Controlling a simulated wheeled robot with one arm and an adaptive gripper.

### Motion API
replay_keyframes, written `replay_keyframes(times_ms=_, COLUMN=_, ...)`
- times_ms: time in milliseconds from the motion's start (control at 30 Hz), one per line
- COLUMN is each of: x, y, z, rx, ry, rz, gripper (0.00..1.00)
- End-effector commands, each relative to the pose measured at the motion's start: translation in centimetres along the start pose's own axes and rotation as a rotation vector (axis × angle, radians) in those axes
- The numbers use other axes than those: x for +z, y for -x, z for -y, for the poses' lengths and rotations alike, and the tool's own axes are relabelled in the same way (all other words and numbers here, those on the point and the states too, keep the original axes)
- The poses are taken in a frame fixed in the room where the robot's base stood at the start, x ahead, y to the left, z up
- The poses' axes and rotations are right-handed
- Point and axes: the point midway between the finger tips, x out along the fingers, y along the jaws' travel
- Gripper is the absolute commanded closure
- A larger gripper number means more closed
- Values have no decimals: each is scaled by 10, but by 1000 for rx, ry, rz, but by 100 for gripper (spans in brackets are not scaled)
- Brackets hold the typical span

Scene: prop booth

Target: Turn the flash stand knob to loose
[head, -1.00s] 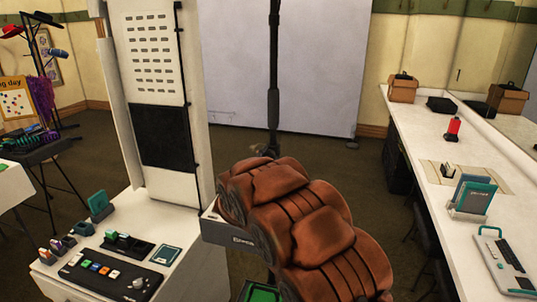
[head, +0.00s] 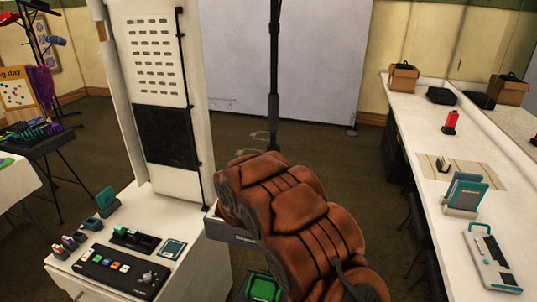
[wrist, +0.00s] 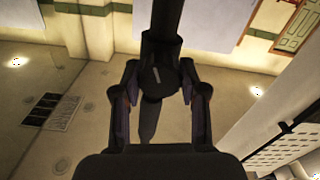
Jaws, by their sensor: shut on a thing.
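The flash stand (head: 274,70) is a dark upright pole in the middle of the head view. Its knob (wrist: 158,84) is a dark round piece with a short, slightly slanted white mark, seen in the wrist view on the pole's collar. My gripper (wrist: 160,90) has one finger on each side of the knob and is shut on it. In the head view, my brown-padded arm hides the knob and most of my gripper. No loose or tight label is readable.
A white console (head: 165,205) with a button panel (head: 122,269) stands to the left of my arm. Open floor lies behind the pole.

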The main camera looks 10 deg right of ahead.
Motion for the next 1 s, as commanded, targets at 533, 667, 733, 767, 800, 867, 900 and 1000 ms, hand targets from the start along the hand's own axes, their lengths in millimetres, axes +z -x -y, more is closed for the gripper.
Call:
replay_keyframes(times_ms=533, x=1, y=0, z=0, rx=0, ry=345, rz=2, gripper=92)
replay_keyframes(times_ms=667, x=1, y=0, z=0, rx=0, ry=377, rz=2, gripper=92)
replay_keyframes(times_ms=733, x=1, y=0, z=0, rx=0, ry=387, rz=2, gripper=92)
replay_keyframes(times_ms=767, x=1, y=0, z=0, rx=0, ry=391, rz=2, gripper=92)
replay_keyframes(times_ms=800, x=1, y=0, z=0, rx=0, ry=394, rz=2, gripper=92)
replay_keyframes(times_ms=867, x=1, y=0, z=0, rx=0, ry=397, rz=2, gripper=92)
replay_keyframes(times_ms=900, x=1, y=0, z=0, rx=0, ry=397, rz=2, gripper=92)
replay_keyframes(times_ms=1000, x=1, y=0, z=0, rx=0, ry=397, rz=2, gripper=92)
